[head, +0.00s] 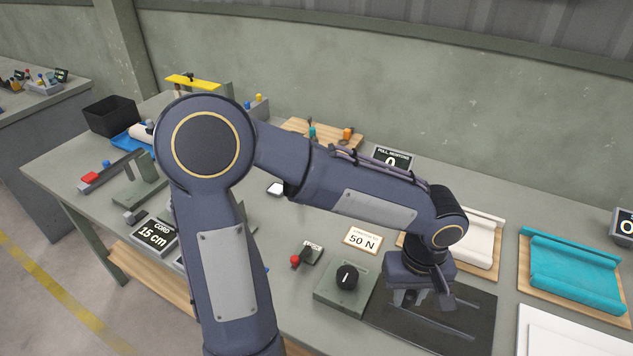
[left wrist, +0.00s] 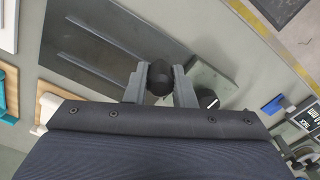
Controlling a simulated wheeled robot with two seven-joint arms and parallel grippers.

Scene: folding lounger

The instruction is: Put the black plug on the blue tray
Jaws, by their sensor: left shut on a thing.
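My left gripper (head: 422,298) is above the dark slotted plate at the front right of the bench in the head view. In the left wrist view its two fingers (left wrist: 160,88) are shut on the black plug (left wrist: 159,76), a rounded black piece between the fingertips. The plug cannot be made out in the head view. A blue tray (head: 120,140) lies at the far left of the bench, partly hidden behind my arm and a pale roll. My right gripper is not in view.
The dark slotted plate (head: 480,322) lies below my gripper. A grey box with a black knob (head: 346,278) stands to its left. A black bin (head: 112,116) stands at far left.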

